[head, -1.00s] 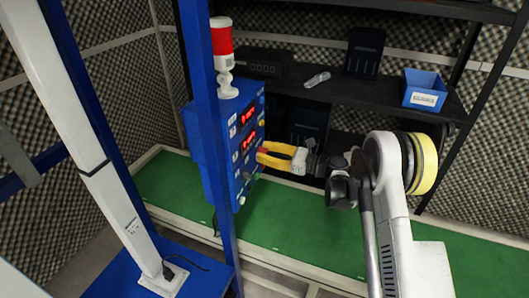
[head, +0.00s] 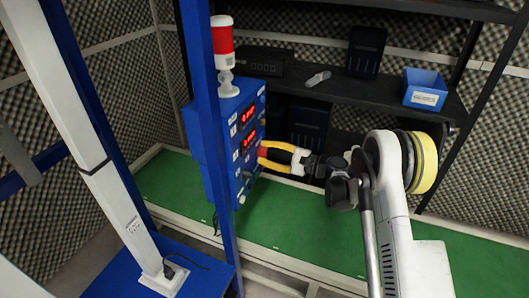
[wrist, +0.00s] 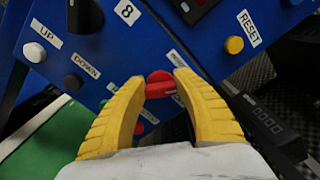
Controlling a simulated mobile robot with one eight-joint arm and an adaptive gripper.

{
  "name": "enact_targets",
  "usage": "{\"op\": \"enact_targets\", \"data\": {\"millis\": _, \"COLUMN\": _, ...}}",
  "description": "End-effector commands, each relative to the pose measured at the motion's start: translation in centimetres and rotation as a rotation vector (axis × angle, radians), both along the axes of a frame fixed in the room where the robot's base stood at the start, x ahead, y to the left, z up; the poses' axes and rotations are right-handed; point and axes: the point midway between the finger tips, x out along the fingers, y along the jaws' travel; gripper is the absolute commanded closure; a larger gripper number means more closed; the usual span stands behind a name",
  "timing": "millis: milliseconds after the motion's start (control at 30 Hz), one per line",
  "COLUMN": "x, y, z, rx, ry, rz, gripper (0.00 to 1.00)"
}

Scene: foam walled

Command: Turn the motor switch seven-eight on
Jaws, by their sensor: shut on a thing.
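The blue control box (head: 222,163) stands at left centre in the head view, partly behind a blue post. My gripper (head: 262,152) reaches its right-hand face, below the red digit displays. In the wrist view, my gripper's yellow fingers (wrist: 158,90) are shut on a red switch knob (wrist: 160,82) on the blue panel (wrist: 125,50). A small white label by the knob is mostly hidden by a finger, so I cannot read it. A label with an 8 (wrist: 127,11) sits above.
Near the held knob are a white button (wrist: 35,52) by UP, a dark button (wrist: 73,82) by DOWN and a yellow button (wrist: 234,45) by RESET. A red-and-white lamp (head: 222,50) tops the box. A blue bin (head: 424,90) sits on the shelf.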

Motion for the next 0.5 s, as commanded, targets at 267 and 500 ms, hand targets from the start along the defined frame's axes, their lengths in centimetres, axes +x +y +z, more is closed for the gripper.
{"op": "enact_targets", "data": {"millis": 267, "x": -0.03, "y": 0.1, "z": -0.1, "rx": -0.085, "ry": -0.236, "rz": -0.001, "gripper": 0.94}}
{"op": "enact_targets", "data": {"millis": 500, "x": -0.05, "y": 0.09, "z": -0.2, "rx": -0.145, "ry": -0.402, "rz": -0.001, "gripper": 0.94}}
